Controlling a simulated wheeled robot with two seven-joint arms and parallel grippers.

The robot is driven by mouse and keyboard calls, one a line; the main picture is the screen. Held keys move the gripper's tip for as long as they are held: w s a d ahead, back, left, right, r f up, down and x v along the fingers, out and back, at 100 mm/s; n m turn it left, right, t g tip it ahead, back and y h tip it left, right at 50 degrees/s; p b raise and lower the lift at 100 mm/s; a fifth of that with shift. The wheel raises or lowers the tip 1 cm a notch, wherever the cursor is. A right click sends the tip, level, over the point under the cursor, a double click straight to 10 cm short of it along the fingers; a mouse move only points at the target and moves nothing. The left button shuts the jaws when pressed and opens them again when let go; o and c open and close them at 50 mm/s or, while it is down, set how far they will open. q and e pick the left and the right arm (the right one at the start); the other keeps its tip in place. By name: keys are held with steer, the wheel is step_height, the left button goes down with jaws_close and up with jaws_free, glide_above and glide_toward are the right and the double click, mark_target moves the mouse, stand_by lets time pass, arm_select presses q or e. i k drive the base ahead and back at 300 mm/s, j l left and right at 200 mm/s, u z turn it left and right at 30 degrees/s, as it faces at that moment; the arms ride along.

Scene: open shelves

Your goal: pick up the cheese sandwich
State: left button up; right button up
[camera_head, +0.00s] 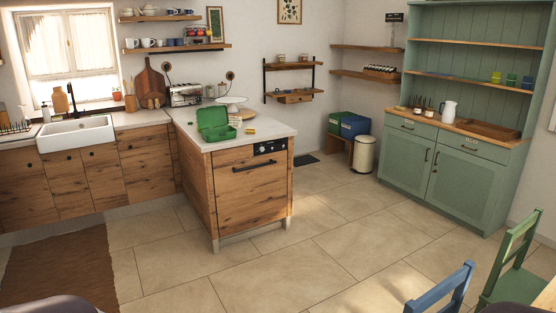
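No thing is large or clear enough to be named the cheese sandwich with certainty. A small yellowish piece (250,131) lies on the pale counter (277,131), to the right of an open green box (216,126). It could be the cheese sandwich, but it is too small to tell. The box's lid stands up at its back, and its contents are hard to make out. Neither of my grippers is in view.
The counter stands above a wood-fronted dishwasher (250,185). A white cake stand (231,101) and a toaster (186,95) are behind the box. Open tiled floor (290,260) lies in front. Blue (442,292) and green (514,270) chairs stand at lower right.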

mark_target(248, 130)
steer(key=i, duration=5.8)
